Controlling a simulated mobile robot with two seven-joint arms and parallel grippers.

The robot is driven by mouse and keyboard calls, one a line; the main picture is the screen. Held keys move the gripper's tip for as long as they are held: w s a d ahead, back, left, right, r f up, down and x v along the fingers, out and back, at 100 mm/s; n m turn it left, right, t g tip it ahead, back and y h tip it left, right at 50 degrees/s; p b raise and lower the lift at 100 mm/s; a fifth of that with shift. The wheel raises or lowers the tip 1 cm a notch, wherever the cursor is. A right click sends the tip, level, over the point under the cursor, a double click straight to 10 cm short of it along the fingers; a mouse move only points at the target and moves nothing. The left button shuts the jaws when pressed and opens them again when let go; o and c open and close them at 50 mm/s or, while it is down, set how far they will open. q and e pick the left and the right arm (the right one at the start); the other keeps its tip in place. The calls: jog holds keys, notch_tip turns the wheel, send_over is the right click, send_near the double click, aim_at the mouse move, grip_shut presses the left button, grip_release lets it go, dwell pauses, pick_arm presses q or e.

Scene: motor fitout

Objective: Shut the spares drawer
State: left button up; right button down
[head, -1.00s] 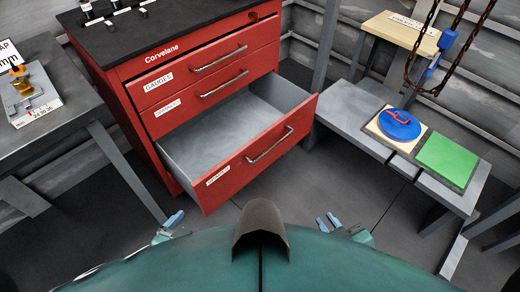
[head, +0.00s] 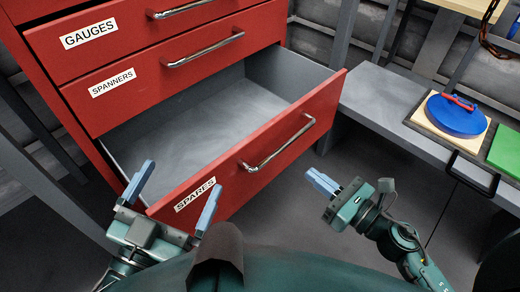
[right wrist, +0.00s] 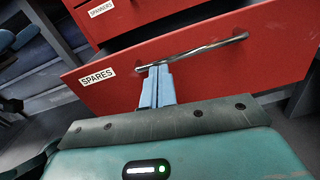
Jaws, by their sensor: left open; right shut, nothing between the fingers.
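The spares drawer (head: 255,165) is the lowest drawer of the red cabinet and stands pulled far out, its grey inside empty where it shows. Its front, with a SPARES label and a bar handle (head: 279,146), also shows in the right wrist view (right wrist: 210,73). My left gripper (head: 175,192) is open in front of the left end of the drawer front.
The spanners drawer (head: 150,80) and gauges drawer (head: 120,30) above are closed. A grey bench (head: 385,100) at right holds a blue disc (head: 457,114) with a red handle and a green plate (head: 506,152). Floor between cabinet and bench is clear.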

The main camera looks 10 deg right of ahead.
jog(key=f+n, duration=0.1)
send_near(259, 139)
jog(key=x, duration=0.7)
jog(key=shift+p, duration=0.4)
pick_arm(q)
jog(key=shift+w+a, duration=0.1)
jog(key=shift+w, duration=0.05)
jog(key=shift+a+f, duration=0.1)
